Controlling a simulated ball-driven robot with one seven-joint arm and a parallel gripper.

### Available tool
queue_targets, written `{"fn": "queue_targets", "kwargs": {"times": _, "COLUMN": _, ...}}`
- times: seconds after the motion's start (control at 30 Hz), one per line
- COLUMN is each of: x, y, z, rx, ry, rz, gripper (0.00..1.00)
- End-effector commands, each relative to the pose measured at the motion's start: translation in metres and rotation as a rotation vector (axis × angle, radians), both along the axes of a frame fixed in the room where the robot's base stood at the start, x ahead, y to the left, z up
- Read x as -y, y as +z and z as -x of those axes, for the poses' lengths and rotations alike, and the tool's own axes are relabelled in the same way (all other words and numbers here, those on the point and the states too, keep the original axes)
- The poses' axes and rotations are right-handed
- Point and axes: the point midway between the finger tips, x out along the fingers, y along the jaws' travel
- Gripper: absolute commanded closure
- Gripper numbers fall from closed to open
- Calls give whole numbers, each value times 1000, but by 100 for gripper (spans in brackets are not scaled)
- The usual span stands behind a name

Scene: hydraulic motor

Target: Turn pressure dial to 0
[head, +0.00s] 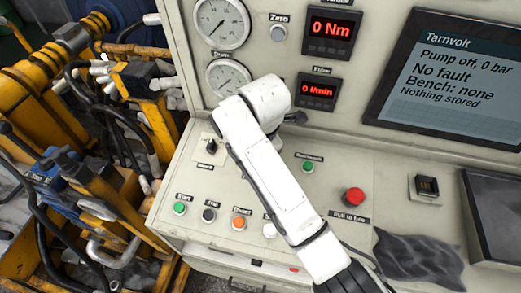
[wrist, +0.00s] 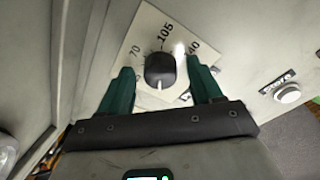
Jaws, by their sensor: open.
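The pressure dial (wrist: 159,70) is a round black knob on a white plate (wrist: 146,36) printed with 70, 105 and 140. A white mark on the knob points toward the bottom of the wrist view, away from 105; the number there is hidden or unreadable. My gripper (wrist: 157,75) is open, its two green fingers on either side of the knob with gaps visible in the picture. I cannot tell how far the fingertips are from the panel. In the head view my white arm covers the gripper and, it seems, this dial.
In the head view, a smaller black knob (head: 212,148) sits left of my arm. Buttons, including a red one (head: 353,196), line the panel. Two gauges (head: 222,24) are above. The screen (head: 447,80) reads pump off, 0 bar. Yellow machinery (head: 60,65) crowds the left.

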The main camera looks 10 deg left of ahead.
Motion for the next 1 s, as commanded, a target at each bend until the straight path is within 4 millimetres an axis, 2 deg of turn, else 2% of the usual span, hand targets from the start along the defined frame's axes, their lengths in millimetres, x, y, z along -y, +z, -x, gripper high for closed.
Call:
{"fn": "queue_targets", "kwargs": {"times": 0.27, "x": 0, "y": 4, "z": 0, "rx": 1, "ry": -1, "rz": -1, "gripper": 35}}
{"fn": "queue_targets", "kwargs": {"times": 0.37, "x": 1, "y": 15, "z": 2, "rx": 2, "ry": 0, "rz": -2, "gripper": 35}}
{"fn": "queue_targets", "kwargs": {"times": 0.6, "x": 5, "y": 62, "z": 7, "rx": 5, "ry": -2, "rz": -2, "gripper": 35}}
{"fn": "queue_targets", "kwargs": {"times": 1.0, "x": 7, "y": 95, "z": 12, "rx": 8, "ry": 0, "rz": -5, "gripper": 35}}
